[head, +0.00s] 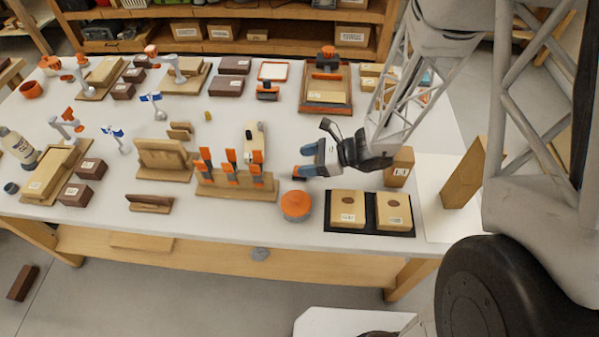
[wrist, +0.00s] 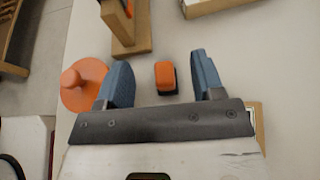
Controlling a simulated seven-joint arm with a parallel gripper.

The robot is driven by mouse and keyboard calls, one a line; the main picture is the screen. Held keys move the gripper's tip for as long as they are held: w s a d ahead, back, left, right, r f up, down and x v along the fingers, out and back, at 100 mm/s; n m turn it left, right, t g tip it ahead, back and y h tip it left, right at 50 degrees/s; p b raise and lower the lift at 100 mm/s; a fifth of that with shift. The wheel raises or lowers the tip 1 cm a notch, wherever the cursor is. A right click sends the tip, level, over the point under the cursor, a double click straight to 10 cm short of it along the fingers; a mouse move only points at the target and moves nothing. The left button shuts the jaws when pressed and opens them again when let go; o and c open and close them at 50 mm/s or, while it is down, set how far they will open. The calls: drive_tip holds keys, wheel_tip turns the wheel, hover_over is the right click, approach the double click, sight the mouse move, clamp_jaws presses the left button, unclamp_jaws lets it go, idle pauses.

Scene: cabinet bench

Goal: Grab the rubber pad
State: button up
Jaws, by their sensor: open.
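A small block with an orange top and dark sides, which looks like the rubber pad (wrist: 166,76), lies on the white bench. In the head view its orange end (head: 298,172) shows beside my fingertips, and the rest is hidden behind them. My gripper (wrist: 160,72) is open, with one blue finger on each side of the block in the wrist view. Gaps show between the block and both fingers, so nothing is held. In the head view my gripper (head: 304,160) is low over the bench; its exact height is unclear.
A round orange lidded object (head: 296,206) stands close by, also in the wrist view (wrist: 84,85). A wooden rack (head: 235,186) with orange-handled tools is left. A black tray (head: 370,231) with two boxes is in front right. A cardboard box (head: 398,167) stands behind my gripper.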

drive_tip(key=shift+f, duration=0.15)
drive_tip(key=shift+f, duration=0.9)
drive_tip(key=shift+a+f, duration=0.35)
drive_tip(key=shift+f, duration=0.3)
drive_tip(key=shift+x, duration=1.1)
drive_tip(key=c, duration=1)
drive_tip(key=shift+r, duration=0.15)
